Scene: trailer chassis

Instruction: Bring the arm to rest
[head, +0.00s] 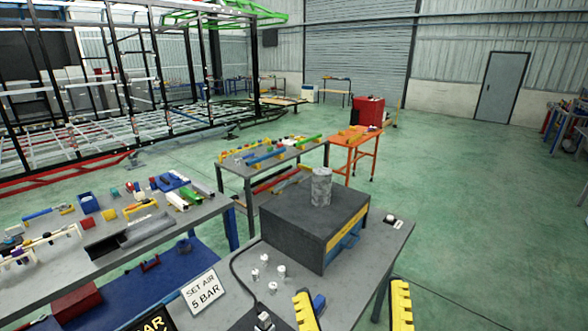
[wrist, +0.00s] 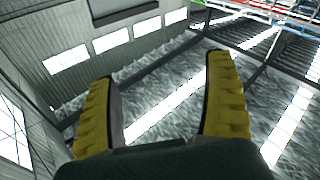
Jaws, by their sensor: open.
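My gripper (wrist: 160,110) shows in the wrist view with its two yellow ridged fingers spread wide apart. Nothing is between them. That view looks towards the wall windows and the roof. In the head view the tips of two yellow ridged fingers of my gripper (head: 353,308) rise from the bottom edge, apart and empty. They are in front of the near grey table (head: 368,272). The rest of my arm is out of the head view.
A dark box (head: 290,238) with a grey cylinder (head: 321,187) on top stands on the near table. A sign (head: 202,291) and several small white parts (head: 281,270) are beside it. A tool-covered bench (head: 150,232) is at left. Green floor (head: 480,240) lies clear at right.

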